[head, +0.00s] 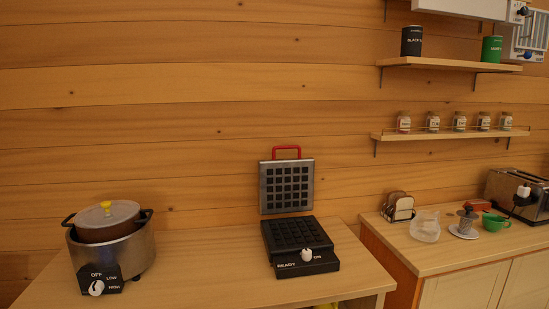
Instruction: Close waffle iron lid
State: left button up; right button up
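A red handle (286,149) is at the lid's top edge. Neither of my grippers shows in the head view.
A slow cooker (108,248) with a yellow-knobbed lid stands on the counter's left. Free counter (205,265) lies between it and the waffle iron. On the right counter are a toast rack (398,206), a bag, a green cup (495,222) and a toaster (517,194). Shelves hang above.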

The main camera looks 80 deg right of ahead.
aim_at(286, 185)
jog(key=z, duration=2.8)
